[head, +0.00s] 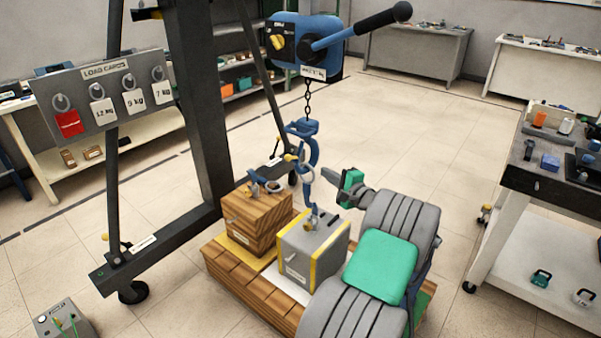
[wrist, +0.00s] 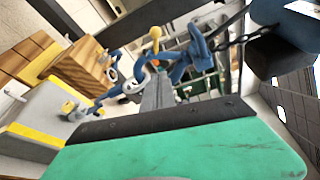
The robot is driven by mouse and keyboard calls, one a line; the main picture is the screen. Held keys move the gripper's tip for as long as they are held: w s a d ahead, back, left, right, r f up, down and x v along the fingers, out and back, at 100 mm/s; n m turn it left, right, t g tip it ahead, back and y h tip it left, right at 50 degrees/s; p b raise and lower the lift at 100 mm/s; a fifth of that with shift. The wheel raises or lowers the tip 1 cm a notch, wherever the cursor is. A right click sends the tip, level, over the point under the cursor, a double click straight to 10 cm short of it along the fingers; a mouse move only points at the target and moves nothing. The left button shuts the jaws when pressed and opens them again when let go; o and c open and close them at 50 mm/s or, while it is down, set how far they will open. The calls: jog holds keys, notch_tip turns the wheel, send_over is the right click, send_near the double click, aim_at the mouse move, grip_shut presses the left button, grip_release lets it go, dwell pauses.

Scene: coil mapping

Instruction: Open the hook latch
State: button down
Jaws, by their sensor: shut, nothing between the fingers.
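The blue crane hook (head: 313,152) hangs on a chain below the blue hoist. Its yellow-tipped latch (head: 291,157) sticks out to the left; the wrist view shows the yellow tip (wrist: 155,40) beside the blue hook (wrist: 190,55). Whether the latch is open or closed I cannot tell. My gripper (head: 326,174) is shut and empty, its tips just right of the hook's lower part. In the wrist view my gripper (wrist: 157,85) points at the hook, close to it; contact is unclear. A blue fitting (head: 314,212) stands on the grey box below the hook.
The grey box with yellow edges (head: 295,265) and a wooden crate (head: 250,238) with a blue shackle (head: 262,187) stand on a pallet (head: 232,277). The hoist (head: 290,38) has a long lever. A dark gantry post (head: 195,100) stands left. The floor behind is clear.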

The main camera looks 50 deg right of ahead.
jog(key=shift+s+d+r, duration=0.1)
jog(key=shift+s+d, duration=0.05)
jog(key=shift+s, duration=0.05)
jog(key=w+a, duration=0.1)
jog(key=w, duration=1)
jog(key=shift+w+p, duration=0.35)
jog(key=shift+p, duration=0.05)
jog(key=shift+a+r, duration=0.1)
jog(key=shift+a, duration=0.05)
